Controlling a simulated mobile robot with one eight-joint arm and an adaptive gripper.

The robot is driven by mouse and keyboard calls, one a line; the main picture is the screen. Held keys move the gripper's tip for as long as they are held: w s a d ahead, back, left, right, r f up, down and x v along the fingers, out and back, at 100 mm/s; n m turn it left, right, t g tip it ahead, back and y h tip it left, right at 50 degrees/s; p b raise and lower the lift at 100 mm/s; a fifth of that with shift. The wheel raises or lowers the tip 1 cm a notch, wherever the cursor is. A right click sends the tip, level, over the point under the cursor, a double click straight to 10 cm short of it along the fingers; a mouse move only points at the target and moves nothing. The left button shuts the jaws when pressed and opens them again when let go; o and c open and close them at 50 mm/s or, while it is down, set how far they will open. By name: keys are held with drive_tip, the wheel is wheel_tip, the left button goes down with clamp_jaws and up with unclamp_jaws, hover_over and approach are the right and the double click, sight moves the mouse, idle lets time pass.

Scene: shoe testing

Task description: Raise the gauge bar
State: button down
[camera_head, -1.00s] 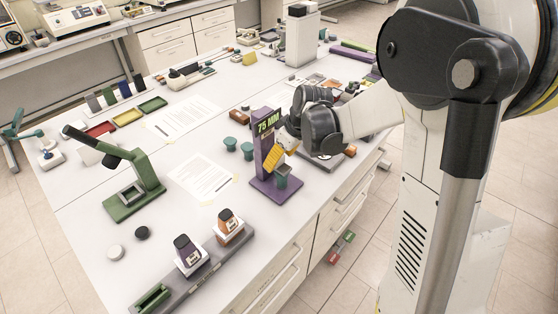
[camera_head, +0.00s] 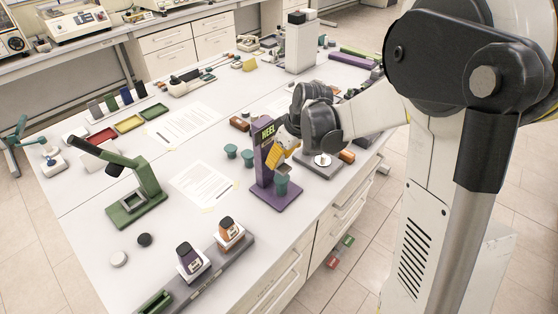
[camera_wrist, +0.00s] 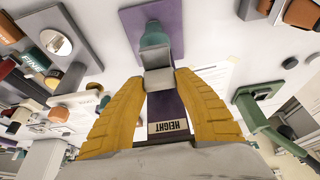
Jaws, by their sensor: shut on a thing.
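The purple gauge stand (camera_head: 262,160) is upright near the table's right edge, with "HEEL" on its top. My gripper (camera_head: 274,159) is beside its column, over the base. In the wrist view, the yellow fingers of my gripper (camera_wrist: 160,76) are shut on the grey gauge bar (camera_wrist: 158,81), which sits between their tips. A teal heel block (camera_head: 281,187) stands on the purple base below the fingers; it also shows in the wrist view (camera_wrist: 153,36), partly covered by the bar. The bar is mostly hidden behind the fingers in the head view.
A green press (camera_head: 140,190) is farther left. Printed sheets (camera_head: 205,182) lie flat between.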

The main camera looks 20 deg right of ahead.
drive_tip(key=shift+r, duration=0.2)
drive_tip(key=c, duration=0.9)
unclamp_jaws()
drive_tip(key=shift+o, duration=0.2)
drive_tip(key=v, duration=1.2)
drive_tip(key=s+a+f+m+t+h+b, duration=0.1)
drive_tip(key=s+a+f+m+b, duration=0.1)
drive_tip(key=s, duration=0.7)
drive_tip(key=s+a+f+m+t+h+b, duration=0.1)
drive_tip(key=s+f+m+b, duration=0.3)
drive_tip(key=s, duration=0.6)
drive_tip(key=shift+a+f+t+b, duration=0.45)
drive_tip(key=shift+f+t+b, duration=0.25)
drive_tip(key=shift+f+b, duration=0.2)
